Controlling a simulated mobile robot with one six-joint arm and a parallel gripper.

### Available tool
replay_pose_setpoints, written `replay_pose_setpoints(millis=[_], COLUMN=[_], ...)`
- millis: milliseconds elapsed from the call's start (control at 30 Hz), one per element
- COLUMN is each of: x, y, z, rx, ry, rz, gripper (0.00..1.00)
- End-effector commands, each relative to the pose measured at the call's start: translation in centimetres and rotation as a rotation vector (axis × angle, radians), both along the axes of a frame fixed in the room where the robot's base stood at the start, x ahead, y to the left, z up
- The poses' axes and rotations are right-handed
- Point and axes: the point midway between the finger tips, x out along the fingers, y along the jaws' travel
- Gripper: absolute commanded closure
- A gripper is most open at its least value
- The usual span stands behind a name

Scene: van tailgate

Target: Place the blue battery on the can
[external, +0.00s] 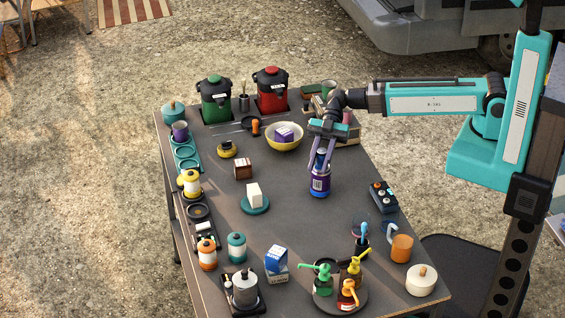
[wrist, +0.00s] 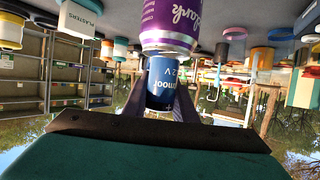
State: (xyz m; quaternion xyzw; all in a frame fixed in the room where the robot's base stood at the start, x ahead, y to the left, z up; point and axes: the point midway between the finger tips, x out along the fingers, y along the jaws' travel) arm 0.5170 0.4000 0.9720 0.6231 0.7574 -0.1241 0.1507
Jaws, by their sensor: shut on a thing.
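The blue battery (external: 321,157) is upright between the fingers of my gripper (external: 321,155). In the wrist view, which is upside down, the battery (wrist: 162,82) shows white lettering and sits between the two fingers (wrist: 160,100). The purple can (external: 319,184) stands upright on the table directly below the battery. Its silver rim and purple side also show in the wrist view (wrist: 170,22). The battery's lower end is at the can's top; I cannot tell whether it rests there or hovers just above. My gripper is shut on the battery.
A yellow bowl (external: 284,138) with a purple box is behind and left of the can. A dark control box (external: 383,196) is to its right. A white block on a teal dish (external: 255,204) is to the left. The table just in front of the can is clear.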

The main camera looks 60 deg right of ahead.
Motion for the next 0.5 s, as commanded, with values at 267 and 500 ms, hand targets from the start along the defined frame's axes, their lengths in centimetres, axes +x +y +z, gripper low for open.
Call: replay_pose_setpoints(millis=[267,500], x=[0.00,0.00], y=[0.00,0.00], z=[-0.04,-0.31], rx=[0.001,0.000], ry=[0.000,0.000], rz=[0.000,0.000], gripper=[1.00,0.73])
